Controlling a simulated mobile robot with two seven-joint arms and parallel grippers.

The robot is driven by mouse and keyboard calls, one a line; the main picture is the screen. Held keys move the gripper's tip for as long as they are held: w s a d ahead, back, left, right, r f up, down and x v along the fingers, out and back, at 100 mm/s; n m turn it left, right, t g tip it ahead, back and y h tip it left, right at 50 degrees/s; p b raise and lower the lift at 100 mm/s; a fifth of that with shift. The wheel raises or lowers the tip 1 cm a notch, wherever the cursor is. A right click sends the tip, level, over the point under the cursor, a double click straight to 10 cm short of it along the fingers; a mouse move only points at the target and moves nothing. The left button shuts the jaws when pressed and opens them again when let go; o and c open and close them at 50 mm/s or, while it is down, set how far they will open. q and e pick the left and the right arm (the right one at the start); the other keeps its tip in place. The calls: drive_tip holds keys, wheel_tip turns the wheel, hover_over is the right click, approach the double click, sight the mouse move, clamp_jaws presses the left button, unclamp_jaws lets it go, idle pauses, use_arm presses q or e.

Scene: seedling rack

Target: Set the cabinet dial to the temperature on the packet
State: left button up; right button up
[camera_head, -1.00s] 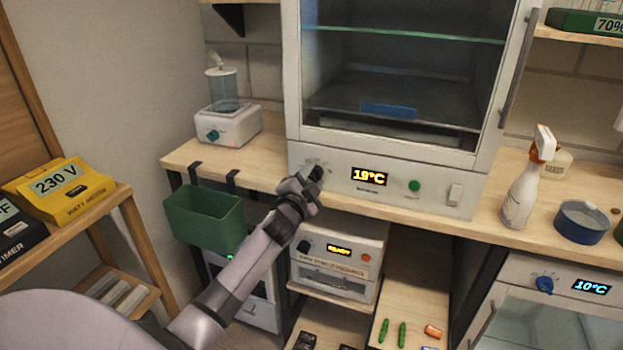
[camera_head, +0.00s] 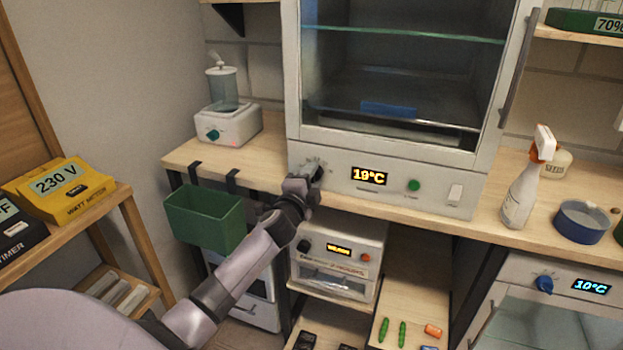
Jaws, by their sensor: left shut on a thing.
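The cabinet (camera_head: 340,184) stands on the wooden bench, with a glass front above a white control panel. Its display (camera_head: 369,176) reads 19°C in yellow. The cabinet dial (camera_head: 318,173) is a dark knob at the left of the panel, mostly hidden by my left gripper (camera_head: 312,181). That gripper is at the panel, shut on the dial. A green button and a white switch are at the panel's right. I see no packet with a readable temperature. My right gripper is not in view.
A green bin (camera_head: 205,220) hangs from the bench edge left of my arm. A small oven-like device (camera_head: 338,262) sits below the cabinet. A spray bottle (camera_head: 522,188) and a blue dish (camera_head: 582,222) stand at the right. Another appliance there reads 10°C (camera_head: 590,287).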

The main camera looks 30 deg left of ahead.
use_arm(q)
drive_tip(key=o, duration=1)
drive_tip(key=shift+o, duration=0.2)
drive_tip(key=shift+s, duration=0.1)
drive_tip(key=v, duration=0.7)
drive_tip(key=s+d+f+n+g+h, duration=0.2)
drive_tip(key=s+d+f, duration=0.4)
drive_tip(key=s, duration=0.3)
drive_tip(key=s+d+f+n+g+h+p, duration=0.1)
drive_tip(key=s+d+f+n+g+h, duration=0.1)
drive_tip(key=s+d+f+n, duration=0.3)
drive_tip(key=s+d+f+n+g+h, duration=0.2)
drive_tip(key=s+d+f, duration=0.4)
drive_tip(key=s+f, duration=0.3)
drive_tip(key=s+n+g, duration=0.1)
drive_tip(key=s+n, duration=0.1)
drive_tip(key=s, duration=0.2)
drive_tip(key=shift+d+f+h+p, duration=0.25)
drive_tip(key=shift+d+h+p, duration=0.05)
drive_tip(key=shift+p, duration=0.05)
